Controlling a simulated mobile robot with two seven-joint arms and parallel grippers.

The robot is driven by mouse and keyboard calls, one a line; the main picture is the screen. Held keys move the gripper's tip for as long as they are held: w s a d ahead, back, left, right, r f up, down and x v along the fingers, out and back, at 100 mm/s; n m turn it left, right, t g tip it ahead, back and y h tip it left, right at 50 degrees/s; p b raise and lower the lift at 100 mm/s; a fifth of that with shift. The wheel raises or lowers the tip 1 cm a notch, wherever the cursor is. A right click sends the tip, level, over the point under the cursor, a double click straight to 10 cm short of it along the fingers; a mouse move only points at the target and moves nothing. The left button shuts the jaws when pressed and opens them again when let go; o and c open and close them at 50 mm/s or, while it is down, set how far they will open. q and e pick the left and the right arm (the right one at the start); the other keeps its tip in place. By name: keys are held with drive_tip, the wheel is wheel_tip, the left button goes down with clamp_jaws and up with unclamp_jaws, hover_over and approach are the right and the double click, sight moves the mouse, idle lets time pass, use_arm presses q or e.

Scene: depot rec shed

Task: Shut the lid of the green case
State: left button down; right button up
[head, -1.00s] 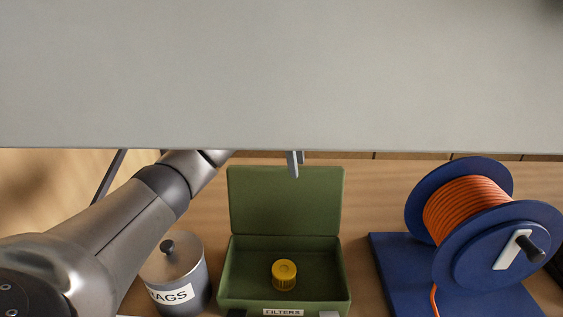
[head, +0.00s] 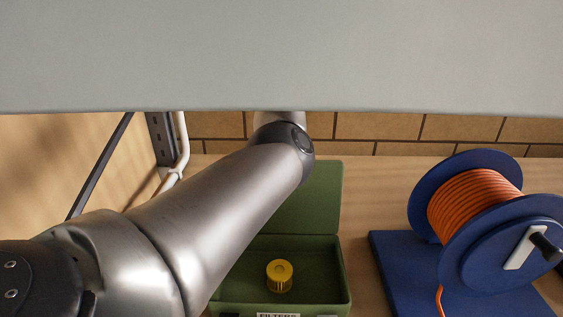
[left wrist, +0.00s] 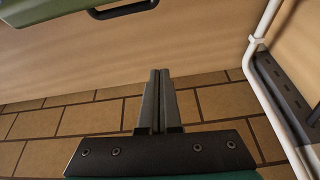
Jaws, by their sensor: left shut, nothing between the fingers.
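The green case (head: 345,285) stands on the wooden bench in the head view, labelled FILTERS. Its lid (head: 322,200) is open and stands up at the back; my left arm covers its left part. A yellow filter (head: 279,276) is inside the case. My left arm reaches over the case, and its far end is hidden behind a grey panel. In the left wrist view my left gripper (left wrist: 160,72) is shut and empty, in front of a brick wall. A green surface (left wrist: 40,12) and a black handle (left wrist: 122,10) show at that view's top left, apart from the fingers.
A pale grey panel (head: 280,55) fills the top of the head view. A blue reel (head: 470,220) with orange cord stands right of the case. A white pipe (left wrist: 258,40) and dark slotted upright (left wrist: 280,85) stand near the gripper. Bare bench lies between lid and reel.

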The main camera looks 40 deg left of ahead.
use_arm(q)
wheel_tip(320, 180, down, 11)
drive_tip(key=d+n+g+p, duration=0.1)
drive_tip(key=d, duration=0.1)
drive_tip(key=shift+s+d+h+p, duration=0.3)
drive_tip(key=shift+d+h, duration=0.05)
drive_tip(key=shift+h, duration=0.05)
idle(0.7)
idle(0.4)
